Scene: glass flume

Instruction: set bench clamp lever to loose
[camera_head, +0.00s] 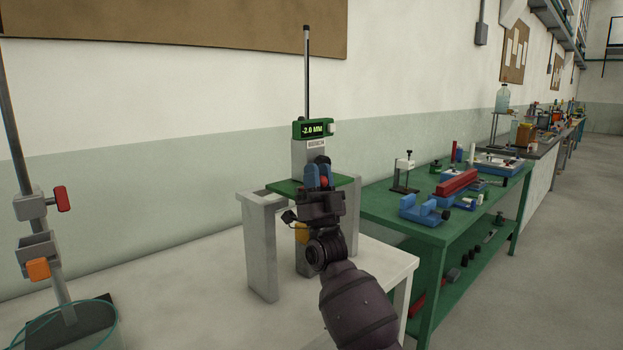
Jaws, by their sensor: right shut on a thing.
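My right gripper (319,167) comes up from the bottom centre. It is shut in front of the grey post of the measuring stand (305,155). Its blue fingers have a little red between them, which I take to be the bench clamp lever (325,182). The fingers hide most of the lever, so I cannot tell its setting. The stand carries a green box display (313,129) reading -2.0 MM and a thin upright rod. A green plate (286,187) lies around its foot. My left gripper is not in view.
Grey uprights (261,250) stand on the pale bench beside my arm. A retort stand with an orange knob (38,269) and red knob is at left. A green bench (405,215) with several blue and red tools stands at right. The bench front is clear.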

